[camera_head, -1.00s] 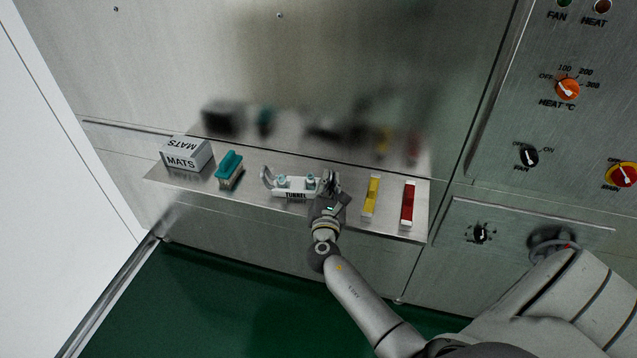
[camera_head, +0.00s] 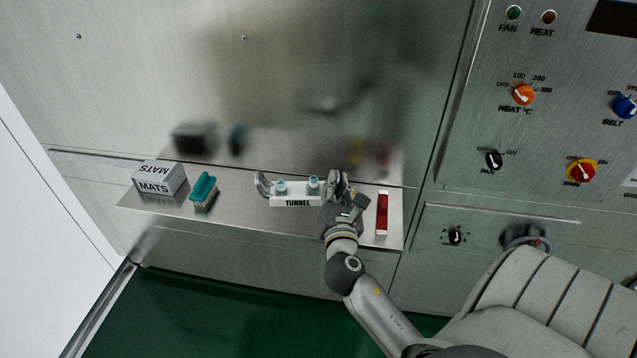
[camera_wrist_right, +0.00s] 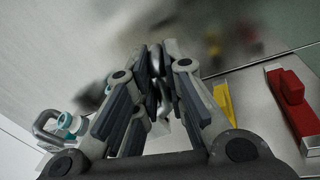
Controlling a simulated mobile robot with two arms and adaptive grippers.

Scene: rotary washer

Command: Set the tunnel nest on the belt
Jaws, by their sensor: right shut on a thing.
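The tunnel nest (camera_head: 297,201) is a white block lettered TUNNEL, with two teal-topped posts and a grey curved handle at its left end. It appears raised a little off the steel shelf (camera_head: 240,215). My right gripper (camera_head: 340,187) is shut on its right end, where the fingers hide the grip. In the right wrist view, my gripper (camera_wrist_right: 157,85) is closed, and the nest's teal post (camera_wrist_right: 68,122) and grey handle show at the left. No belt surface can be made out. My left gripper is not in view.
A MATS box (camera_head: 156,186) and a teal-topped brush (camera_head: 203,190) stand on the shelf's left. A red-topped block (camera_head: 382,213) stands at its right end. A yellow piece (camera_wrist_right: 224,103) shows beside it in the wrist view. A control panel (camera_head: 560,60) is at the right.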

